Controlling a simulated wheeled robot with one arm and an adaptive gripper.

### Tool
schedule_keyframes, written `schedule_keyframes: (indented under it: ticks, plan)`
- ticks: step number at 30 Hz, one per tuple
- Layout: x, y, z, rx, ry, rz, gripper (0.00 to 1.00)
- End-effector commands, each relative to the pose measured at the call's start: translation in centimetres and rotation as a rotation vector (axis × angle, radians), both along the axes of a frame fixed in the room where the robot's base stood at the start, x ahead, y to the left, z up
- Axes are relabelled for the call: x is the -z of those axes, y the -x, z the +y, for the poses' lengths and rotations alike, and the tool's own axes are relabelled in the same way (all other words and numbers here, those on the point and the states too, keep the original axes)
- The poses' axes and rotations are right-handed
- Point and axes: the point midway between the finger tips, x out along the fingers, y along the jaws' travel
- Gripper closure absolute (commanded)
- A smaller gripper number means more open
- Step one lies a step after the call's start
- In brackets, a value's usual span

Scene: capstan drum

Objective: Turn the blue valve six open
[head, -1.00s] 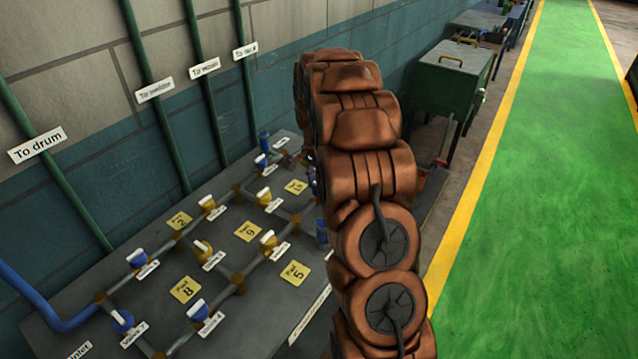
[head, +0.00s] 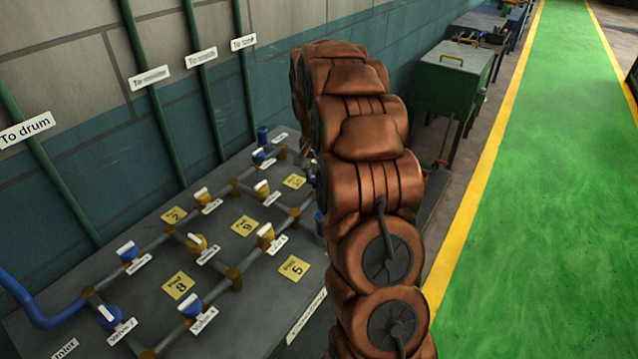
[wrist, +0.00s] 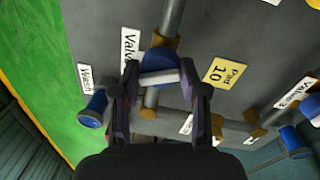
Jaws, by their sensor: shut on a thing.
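In the wrist view, my gripper (wrist: 159,78) is around a blue valve (wrist: 160,62) with a white bar handle (wrist: 160,78). Its two dark fingers stand on either side of the handle and close on it. A white label (wrist: 130,45) beside this valve reads "Valv", its number hidden by a finger. A yellow Pad 10 plate (wrist: 226,73) lies just right of it. In the head view, my arm hides the gripper and the held valve. Other blue valves (head: 129,252) and (head: 108,316) stand on the grey board at left.
The grey board (head: 235,312) carries grey pipes, brown joints, several yellow-bodied valves (head: 196,244) and yellow number plates. A green cabinet (head: 452,80) stands behind. The green walkway (head: 540,200) at right is clear.

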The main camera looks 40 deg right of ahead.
Motion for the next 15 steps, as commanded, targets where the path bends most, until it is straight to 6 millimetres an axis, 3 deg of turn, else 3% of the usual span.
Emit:
schedule_keyframes:
  ticks: [15]
  plan:
    - [0.36, 0.01, 0.34, -0.492, -0.003, 0.002, 0.91]
